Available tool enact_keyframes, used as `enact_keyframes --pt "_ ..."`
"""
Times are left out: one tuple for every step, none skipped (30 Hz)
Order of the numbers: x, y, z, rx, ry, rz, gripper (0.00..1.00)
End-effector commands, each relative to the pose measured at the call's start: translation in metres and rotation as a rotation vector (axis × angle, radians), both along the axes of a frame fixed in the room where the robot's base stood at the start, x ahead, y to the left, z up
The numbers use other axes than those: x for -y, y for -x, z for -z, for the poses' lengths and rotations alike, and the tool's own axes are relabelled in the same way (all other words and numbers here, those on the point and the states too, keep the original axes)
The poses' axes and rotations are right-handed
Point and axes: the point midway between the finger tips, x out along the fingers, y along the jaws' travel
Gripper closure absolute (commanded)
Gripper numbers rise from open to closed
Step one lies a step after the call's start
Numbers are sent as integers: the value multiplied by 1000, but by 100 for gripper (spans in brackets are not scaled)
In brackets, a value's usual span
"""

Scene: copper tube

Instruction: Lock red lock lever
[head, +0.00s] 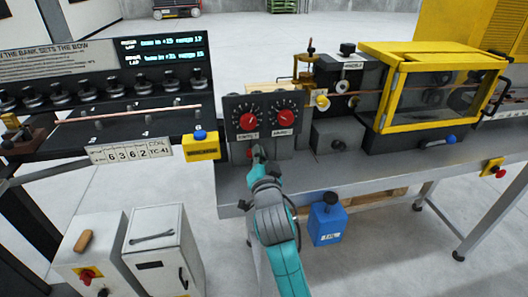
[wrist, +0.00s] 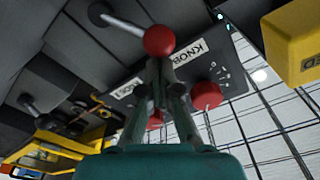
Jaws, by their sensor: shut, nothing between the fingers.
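The red lock lever shows in the wrist view as a thin metal rod ending in a red ball (wrist: 159,40). Its rod runs up and left from the ball to a dark pivot on the grey housing. My gripper (wrist: 160,68) is shut and empty, with its fingertips right at the ball's lower edge; I cannot tell if they touch. In the head view my gripper (head: 257,152) is just below the dark knob panel (head: 264,108), and a small bit of red (head: 249,153) shows beside the fingertips. The lever's rod is not clear there.
Two red dial knobs (head: 249,121) sit on the panel above my gripper; one (wrist: 207,95) is close right of my fingers in the wrist view. A yellow box with a blue button (head: 200,146) is at left. A yellow-framed guard (head: 430,85) stands right.

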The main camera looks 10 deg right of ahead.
Motion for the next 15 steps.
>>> enact_keyframes --pt "-2 0 1 -1 -3 -1 100" --pt "-3 0 2 -1 -4 -1 100" --pt "-4 0 2 -1 -5 -1 100" --pt "-5 0 2 -1 -5 -1 100" --pt "-6 0 3 -1 -6 -1 100" --pt "-6 0 3 -1 -6 -1 100" --pt "-7 0 3 -1 -7 -1 100" --pt "-7 0 4 -1 -7 -1 100" --pt "-8 0 4 -1 -7 -1 100" --pt "-8 0 4 -1 -7 -1 100" --pt "-8 0 4 -1 -8 -1 100" --pt "-9 0 4 -1 -8 -1 100" --pt "-9 0 5 -1 -8 -1 100" --pt "-9 0 5 -1 -8 -1 100" --pt "-9 0 5 -2 -8 -1 100"
